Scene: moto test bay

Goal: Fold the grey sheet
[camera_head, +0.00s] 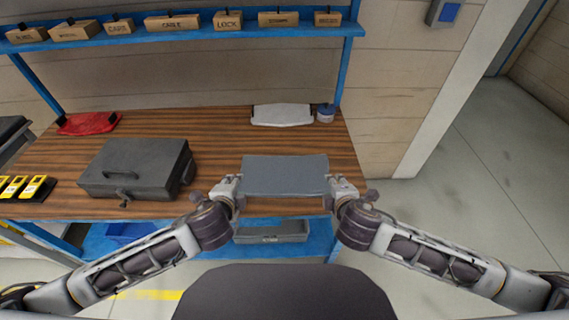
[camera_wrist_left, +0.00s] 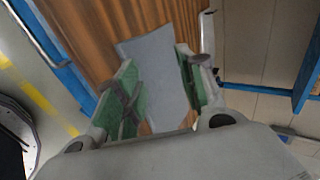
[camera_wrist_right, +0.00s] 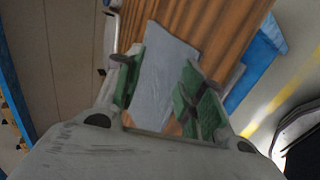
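The grey sheet (camera_head: 285,176) spreads as a smooth rectangle near the table's front edge, between my two grippers. My left gripper (camera_head: 236,186) is at its left side and my right gripper (camera_head: 338,186) is at its right side. In the left wrist view the green-padded fingers stand apart, with the sheet (camera_wrist_left: 157,75) showing between them. In the right wrist view the fingers are also apart, with the sheet (camera_wrist_right: 165,80) between them. Both grippers look open. Whether any finger touches the sheet, or whether the sheet lies fully on the table, I cannot tell.
The brown wooden table (camera_head: 222,130) carries a dark grey case (camera_head: 135,168) on the left, a red item (camera_head: 88,123), a white item (camera_head: 282,114) and a blue-white tub (camera_head: 325,113) at the back. Yellow devices (camera_head: 25,188) sit far left. A grey tray (camera_head: 272,232) is below.

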